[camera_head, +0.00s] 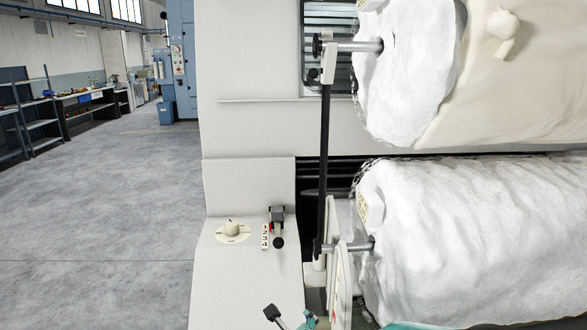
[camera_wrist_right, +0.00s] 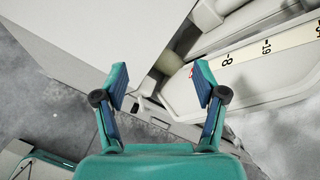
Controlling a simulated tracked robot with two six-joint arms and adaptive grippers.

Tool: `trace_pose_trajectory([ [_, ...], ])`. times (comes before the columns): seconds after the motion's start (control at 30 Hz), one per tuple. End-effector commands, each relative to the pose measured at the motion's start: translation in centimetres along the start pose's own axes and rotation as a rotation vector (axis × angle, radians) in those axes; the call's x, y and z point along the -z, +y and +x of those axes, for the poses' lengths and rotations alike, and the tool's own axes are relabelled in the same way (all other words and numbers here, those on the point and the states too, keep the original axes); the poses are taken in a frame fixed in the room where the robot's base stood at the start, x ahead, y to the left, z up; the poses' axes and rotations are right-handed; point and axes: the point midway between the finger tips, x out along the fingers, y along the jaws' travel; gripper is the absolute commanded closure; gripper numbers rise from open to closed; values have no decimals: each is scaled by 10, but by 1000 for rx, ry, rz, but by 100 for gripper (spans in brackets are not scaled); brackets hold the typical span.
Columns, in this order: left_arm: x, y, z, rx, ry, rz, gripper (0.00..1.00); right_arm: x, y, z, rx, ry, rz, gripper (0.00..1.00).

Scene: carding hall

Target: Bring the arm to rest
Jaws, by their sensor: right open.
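My right gripper (camera_wrist_right: 160,82) is open in the right wrist view, its two blue-padded fingers apart with nothing between them. Behind the gap lie pale machine panels and part of the grey floor. In the head view only small teal parts of my arm show at the bottom edge, beside the machine's front panel. Their exact link is unclear. My left gripper is not in view.
The carding machine (camera_head: 250,75) fills the middle and right, with two white fibre rolls (camera_head: 470,235). A dial (camera_head: 232,229) and a lever (camera_head: 278,243) sit on its panel. A numbered scale (camera_wrist_right: 265,48) lies close by the right gripper. The left floor is clear.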

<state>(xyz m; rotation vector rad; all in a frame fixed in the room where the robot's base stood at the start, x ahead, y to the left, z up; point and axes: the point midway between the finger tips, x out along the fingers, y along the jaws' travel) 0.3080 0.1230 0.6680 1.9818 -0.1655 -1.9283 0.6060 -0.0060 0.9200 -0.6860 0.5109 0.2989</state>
Motion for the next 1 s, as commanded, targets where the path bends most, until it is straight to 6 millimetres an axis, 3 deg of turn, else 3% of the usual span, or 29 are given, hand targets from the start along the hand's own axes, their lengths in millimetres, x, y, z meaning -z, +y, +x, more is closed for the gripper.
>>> trace_pose_trajectory([
  [0.17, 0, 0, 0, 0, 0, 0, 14, 85, 23, 13, -139, 80, -407, 29],
  [0.27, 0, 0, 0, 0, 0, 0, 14, 149, 46, 9, -287, 96, -724, 29],
  [0.4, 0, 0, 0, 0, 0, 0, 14, 240, 89, -20, -557, 14, -1175, 29],
  [0.5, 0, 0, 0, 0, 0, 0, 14, 289, 119, -51, -733, -123, -1432, 29],
  [0.6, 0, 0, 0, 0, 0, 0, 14, 321, 143, -83, -858, -286, -1619, 29],
  [0.73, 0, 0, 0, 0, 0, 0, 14, 342, 163, -113, -940, -459, -1760, 29],
  [1.0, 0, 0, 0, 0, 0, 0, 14, 348, 172, -126, -966, -550, -1826, 29],
])
